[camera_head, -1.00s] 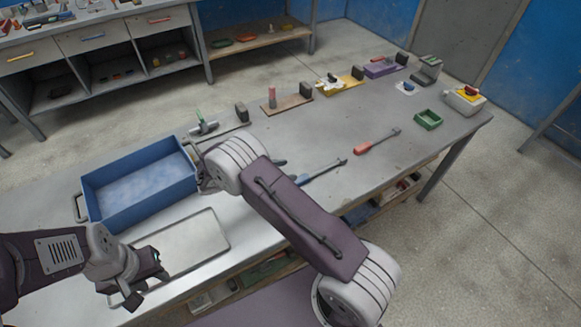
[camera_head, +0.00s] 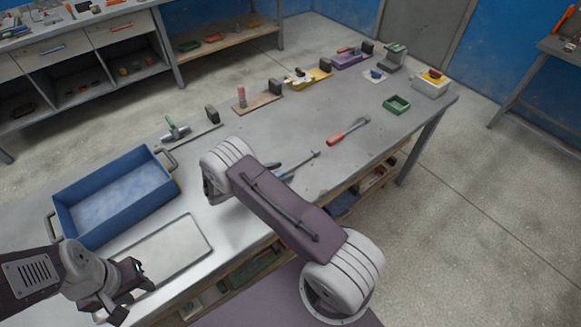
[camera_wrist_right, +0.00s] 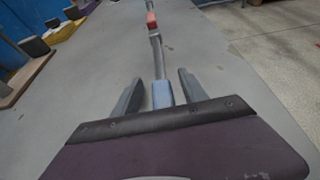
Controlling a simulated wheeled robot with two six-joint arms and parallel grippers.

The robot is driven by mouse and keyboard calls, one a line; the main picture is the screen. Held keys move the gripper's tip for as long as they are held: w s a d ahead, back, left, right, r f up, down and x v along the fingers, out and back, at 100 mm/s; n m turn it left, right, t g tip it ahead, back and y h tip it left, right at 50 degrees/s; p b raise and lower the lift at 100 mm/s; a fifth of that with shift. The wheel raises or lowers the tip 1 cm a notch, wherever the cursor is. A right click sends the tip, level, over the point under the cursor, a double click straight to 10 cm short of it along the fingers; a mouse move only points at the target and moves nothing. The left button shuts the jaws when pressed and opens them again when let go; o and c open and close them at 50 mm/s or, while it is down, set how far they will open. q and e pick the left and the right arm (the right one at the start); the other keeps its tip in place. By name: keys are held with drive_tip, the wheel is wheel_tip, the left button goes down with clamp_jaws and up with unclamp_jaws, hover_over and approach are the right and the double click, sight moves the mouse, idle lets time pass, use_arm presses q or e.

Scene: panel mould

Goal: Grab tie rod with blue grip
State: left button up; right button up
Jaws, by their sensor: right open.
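The tie rod with the blue grip (camera_head: 288,173) lies on the table just right of my right arm, partly hidden by it in the head view. In the right wrist view its blue grip (camera_wrist_right: 163,95) lies between the two fingers of my right gripper (camera_wrist_right: 160,78), with a visible gap on each side. That gripper is open; the head view mostly hides it behind my arm. The grey rod points away from me. My left gripper (camera_head: 131,300) is open and empty over the table's front edge, near the grey flat tray.
A similar rod with a red grip (camera_head: 336,139) lies farther right, and its red end shows ahead in the wrist view (camera_wrist_right: 151,20).

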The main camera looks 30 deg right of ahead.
drive_tip(key=shift+d+f, duration=0.1)
drive_tip(key=shift+d, duration=0.1)
clamp_jaws()
drive_tip(key=r, duration=0.4)
drive_tip(key=shift+s+d+r, duration=0.1)
drive_tip(key=shift+d+r, duration=0.1)
drive_tip(key=shift+r, duration=0.15)
drive_tip(key=s+d+r, duration=0.5)
drive_tip(key=d+r, duration=0.1)
drive_tip(key=d, duration=0.4)
drive_tip(key=shift+r, duration=0.2)
